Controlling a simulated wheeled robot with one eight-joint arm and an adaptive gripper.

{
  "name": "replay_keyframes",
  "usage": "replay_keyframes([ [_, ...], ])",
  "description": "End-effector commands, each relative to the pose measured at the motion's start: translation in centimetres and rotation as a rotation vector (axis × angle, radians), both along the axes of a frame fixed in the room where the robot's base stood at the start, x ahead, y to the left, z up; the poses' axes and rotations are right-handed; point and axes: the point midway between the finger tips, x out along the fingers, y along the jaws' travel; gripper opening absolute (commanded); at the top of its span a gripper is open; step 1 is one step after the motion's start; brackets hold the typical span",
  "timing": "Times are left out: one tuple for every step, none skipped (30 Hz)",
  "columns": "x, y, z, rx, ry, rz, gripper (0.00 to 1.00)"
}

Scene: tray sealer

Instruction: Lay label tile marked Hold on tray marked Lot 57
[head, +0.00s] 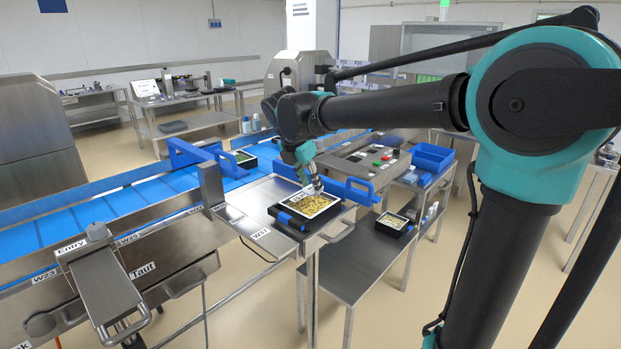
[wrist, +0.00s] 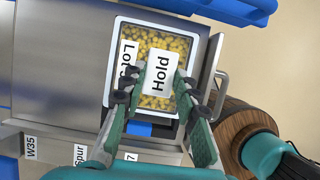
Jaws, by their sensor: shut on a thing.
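The white label tile marked Hold (wrist: 160,72) is between the fingertips of my gripper (wrist: 158,90) in the wrist view. My gripper is shut on it. Directly under it is a tray (wrist: 113,62) with a white rim and yellow contents. A label reading "Lot 5" (wrist: 128,58) shows on the tray's left side; the rest of its text is hidden behind the tile and finger. In the head view the tray (head: 298,214) sits on a dark and blue holder, with my gripper (head: 317,184) over it. I cannot tell whether the tile touches the tray.
A blue conveyor (head: 110,195) runs to the left, with another tray (head: 243,157) farther along it. A smaller tray (head: 392,221) stands on the lower steel table to the right. A blue bin (head: 432,156) is behind that. A metal handle (wrist: 221,92) is right of the tray.

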Motion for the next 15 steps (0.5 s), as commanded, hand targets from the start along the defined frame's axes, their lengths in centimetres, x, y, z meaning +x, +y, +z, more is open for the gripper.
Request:
replay_keyframes([
  [0.0, 0.0, -0.4, 0.000, 0.000, 0.000, 0.10],
  [0.0, 0.0, -0.6, 0.000, 0.000, 0.000, 0.10],
  [0.0, 0.0, -0.8, 0.000, 0.000, 0.000, 0.10],
  [0.0, 0.0, -1.0, 0.000, 0.000, 0.000, 0.10],
  [0.0, 0.0, -1.2, 0.000, 0.000, 0.000, 0.10],
  [0.0, 0.0, -1.4, 0.000, 0.000, 0.000, 0.10],
  [0.0, 0.0, -1.6, 0.000, 0.000, 0.000, 0.10],
  [0.0, 0.0, -1.8, 0.000, 0.000, 0.000, 0.10],
  [0.0, 0.0, -2.0, 0.000, 0.000, 0.000, 0.10],
  [0.0, 0.0, -2.1, 0.000, 0.000, 0.000, 0.10],
  [0.0, 0.0, -2.3, 0.000, 0.000, 0.000, 0.10],
  [0.0, 0.0, -2.4, 0.000, 0.000, 0.000, 0.10],
  [0.0, 0.0, -2.6, 0.000, 0.000, 0.000, 0.10],
  [0.0, 0.0, -2.7, 0.000, 0.000, 0.000, 0.10],
  [0.0, 0.0, -2.8, 0.000, 0.000, 0.000, 0.10],
])
